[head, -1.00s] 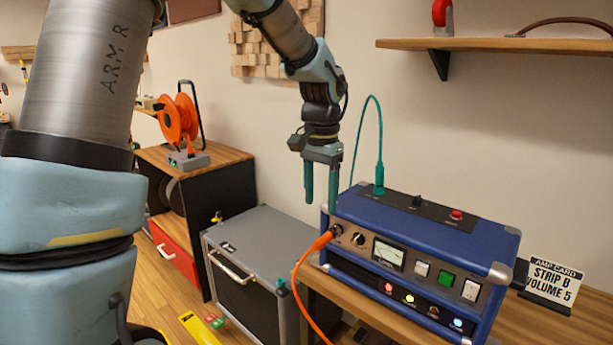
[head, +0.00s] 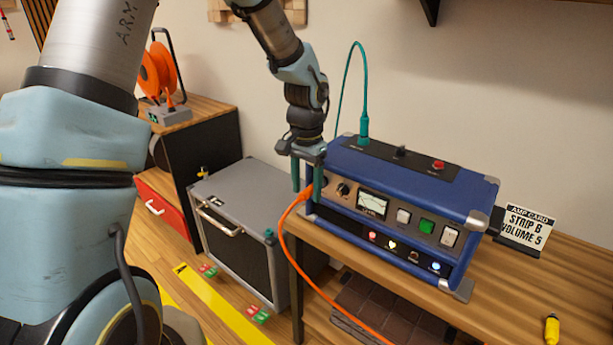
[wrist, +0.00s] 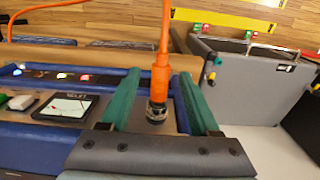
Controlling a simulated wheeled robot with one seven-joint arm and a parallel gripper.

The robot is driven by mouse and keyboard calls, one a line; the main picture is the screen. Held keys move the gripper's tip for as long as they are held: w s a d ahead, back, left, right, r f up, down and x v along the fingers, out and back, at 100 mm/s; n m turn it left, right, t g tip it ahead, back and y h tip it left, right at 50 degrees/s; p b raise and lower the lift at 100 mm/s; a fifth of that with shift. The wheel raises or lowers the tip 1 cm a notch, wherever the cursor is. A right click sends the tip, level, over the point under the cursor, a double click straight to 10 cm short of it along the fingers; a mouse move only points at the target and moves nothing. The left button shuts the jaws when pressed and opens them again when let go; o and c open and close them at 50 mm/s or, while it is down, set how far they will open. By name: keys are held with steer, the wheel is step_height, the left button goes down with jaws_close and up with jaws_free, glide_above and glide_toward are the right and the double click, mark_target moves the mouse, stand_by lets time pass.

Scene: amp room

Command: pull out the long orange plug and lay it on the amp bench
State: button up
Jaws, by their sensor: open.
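The long orange plug (head: 304,193) sits in a socket at the left end of the front panel of the blue amp (head: 400,181). In the wrist view the plug (wrist: 160,82) stands between the two green fingers of my gripper (wrist: 160,95), with a gap on each side. My gripper (head: 306,189) is open around the plug and points down at the panel's left end. The orange cable (head: 305,270) runs from the plug down past the bench's front edge.
A teal cable (head: 364,85) arches up from the amp's top. A card reading "STRIP B VOLUME 5" (head: 524,226) stands right of the amp. A grey case (head: 245,230) stands left of the bench.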

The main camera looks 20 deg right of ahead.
steer(key=shift+c, duration=0.2)
jaws_close()
stand_by(0.3)
stand_by(0.5)
stand_by(0.5)
